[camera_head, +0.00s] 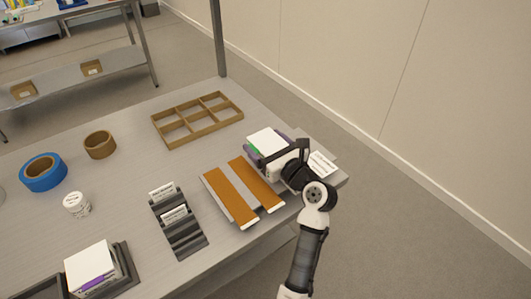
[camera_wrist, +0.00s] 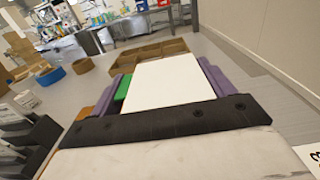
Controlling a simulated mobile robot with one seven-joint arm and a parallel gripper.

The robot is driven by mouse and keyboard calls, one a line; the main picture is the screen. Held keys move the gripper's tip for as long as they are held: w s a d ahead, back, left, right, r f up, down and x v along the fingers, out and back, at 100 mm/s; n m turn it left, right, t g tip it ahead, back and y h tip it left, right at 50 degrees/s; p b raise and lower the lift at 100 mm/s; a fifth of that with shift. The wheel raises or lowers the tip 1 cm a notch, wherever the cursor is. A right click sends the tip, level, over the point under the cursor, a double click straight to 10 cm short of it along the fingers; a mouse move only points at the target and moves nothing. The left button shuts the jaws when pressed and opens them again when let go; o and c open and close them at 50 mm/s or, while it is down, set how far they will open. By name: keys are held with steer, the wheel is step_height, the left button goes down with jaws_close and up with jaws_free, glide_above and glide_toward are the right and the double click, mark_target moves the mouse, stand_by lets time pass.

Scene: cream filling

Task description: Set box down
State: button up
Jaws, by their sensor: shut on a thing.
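A white-topped box (camera_head: 267,140) with a green side is near the table's far right edge, behind the flat orange-and-white pieces. In the wrist view the white box top (camera_wrist: 168,82) lies straight ahead, with the green side (camera_wrist: 123,88) on its left. My gripper (camera_head: 270,147) is shut on the box. Its purple fingers (camera_wrist: 165,84) stand at the box's left and right sides. The box's underside is hidden, so I cannot tell whether it touches the table.
An empty divided wooden tray (camera_head: 181,128) lies beyond the box. Two orange-and-white pieces (camera_head: 229,197), a dark card rack (camera_head: 184,240) and another white box (camera_head: 91,266) in a black tray stand nearer. Blue tape (camera_head: 29,181), brown tape (camera_head: 99,153) and a small jar (camera_head: 76,206) are left.

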steer(key=c, duration=0.3)
steer(key=shift+r, duration=0.1)
